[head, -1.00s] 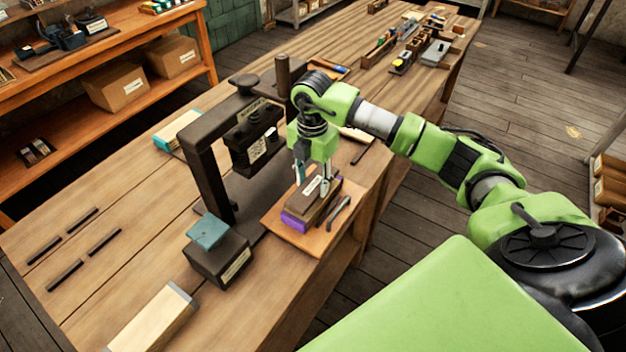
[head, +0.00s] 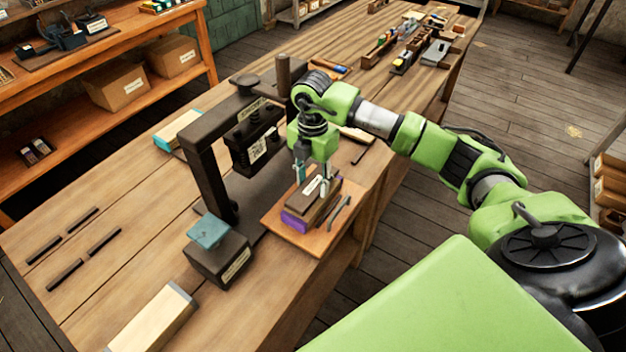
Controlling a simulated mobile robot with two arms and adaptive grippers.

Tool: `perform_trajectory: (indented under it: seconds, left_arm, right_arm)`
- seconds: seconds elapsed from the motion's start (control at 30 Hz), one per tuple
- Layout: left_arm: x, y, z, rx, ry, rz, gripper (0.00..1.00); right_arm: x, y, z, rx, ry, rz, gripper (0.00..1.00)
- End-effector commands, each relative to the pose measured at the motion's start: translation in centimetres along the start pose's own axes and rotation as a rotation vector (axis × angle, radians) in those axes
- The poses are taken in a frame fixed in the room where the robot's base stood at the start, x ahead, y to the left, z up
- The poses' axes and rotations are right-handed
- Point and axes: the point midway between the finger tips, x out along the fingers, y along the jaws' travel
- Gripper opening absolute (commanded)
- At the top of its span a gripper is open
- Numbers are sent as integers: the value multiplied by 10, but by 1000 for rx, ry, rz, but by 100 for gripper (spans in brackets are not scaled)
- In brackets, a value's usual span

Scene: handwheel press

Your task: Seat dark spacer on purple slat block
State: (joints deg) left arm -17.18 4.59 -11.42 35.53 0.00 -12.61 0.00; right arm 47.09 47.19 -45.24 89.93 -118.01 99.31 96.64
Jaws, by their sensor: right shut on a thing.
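The purple slat block (head: 295,220) lies on a small wooden board near the bench's front edge, its purple end facing the lower left. A brown block shows above the purple part. The dark spacer (head: 307,194), with a pale label on top, is at the top of this stack. My right gripper (head: 312,186) points down and is shut on the dark spacer, one finger on each side. The spacer is over the block. I cannot tell whether it touches what is beneath it. My left gripper is not in view.
The dark handwheel press (head: 205,165) stands just left of the board (head: 319,241). A dark box with a teal top (head: 208,232) and a pale block (head: 152,322) are nearer. A thin tool (head: 340,212) lies right of the stack. Dark strips lie at the left.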

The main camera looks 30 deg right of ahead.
Motion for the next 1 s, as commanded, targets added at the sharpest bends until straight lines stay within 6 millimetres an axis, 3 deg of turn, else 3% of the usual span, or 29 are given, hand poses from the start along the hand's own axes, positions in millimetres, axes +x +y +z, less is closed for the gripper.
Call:
perform_trajectory:
  seconds: [1.0]
  left_arm:
    - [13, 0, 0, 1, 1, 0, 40]
  right_arm:
    - [19, 0, 0, 0, 0, -1, 15]
